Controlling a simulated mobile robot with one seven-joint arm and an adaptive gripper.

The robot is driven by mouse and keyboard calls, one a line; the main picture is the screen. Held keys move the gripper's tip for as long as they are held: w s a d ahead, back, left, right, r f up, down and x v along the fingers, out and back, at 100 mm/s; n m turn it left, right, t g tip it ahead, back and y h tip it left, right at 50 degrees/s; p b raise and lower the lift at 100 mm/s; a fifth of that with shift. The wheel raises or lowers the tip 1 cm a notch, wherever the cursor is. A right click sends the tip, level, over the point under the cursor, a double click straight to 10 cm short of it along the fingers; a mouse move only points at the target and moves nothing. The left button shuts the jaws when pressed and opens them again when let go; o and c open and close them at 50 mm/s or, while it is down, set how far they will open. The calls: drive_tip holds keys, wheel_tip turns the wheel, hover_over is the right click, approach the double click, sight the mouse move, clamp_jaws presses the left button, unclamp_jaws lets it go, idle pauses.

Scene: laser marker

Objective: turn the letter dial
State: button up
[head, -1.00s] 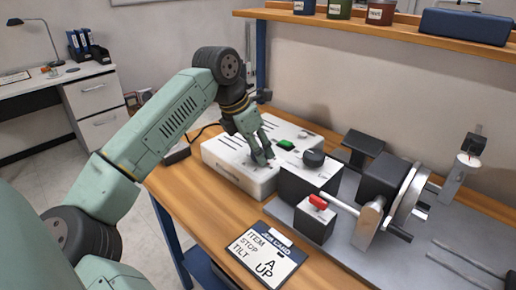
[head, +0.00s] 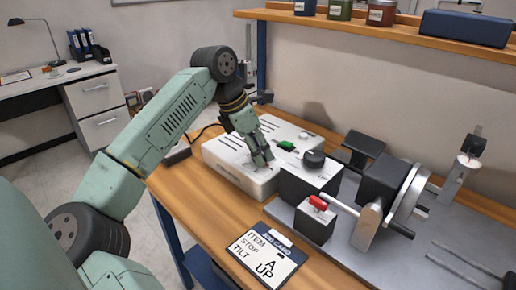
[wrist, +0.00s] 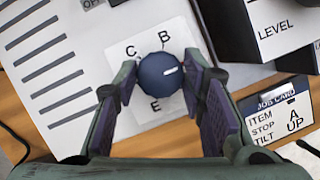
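The letter dial (wrist: 158,76) is a round dark blue knob with a white pointer mark on a white plate in the wrist view. The mark points to the right, below the letter B. The letters C, B and E show around it; the right side of the plate is hidden by a finger. My gripper (wrist: 160,82) has one finger on each side of the dial, with narrow gaps visible. In the head view my gripper (head: 262,160) is down at the front of the white control box (head: 225,168) and hides the dial. The job card (head: 266,254) reads ITEM A, TILT UP.
A black box with a LEVEL label (wrist: 275,25) stands close to the right finger; its black knob (head: 314,159) shows in the head view. A green switch (head: 286,145) is on the control box. A red-handled switch box (head: 314,222) and a wheeled machine (head: 385,183) stand to the right.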

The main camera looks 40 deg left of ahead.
drive_tip(key=o, duration=0.4)
drive_tip(key=shift+c, duration=0.2)
drive_tip(key=v, duration=1.2)
wheel_tip(320, 180, up, 7)
drive_tip(key=p, duration=0.6)
drive_tip(key=shift+p, duration=0.3)
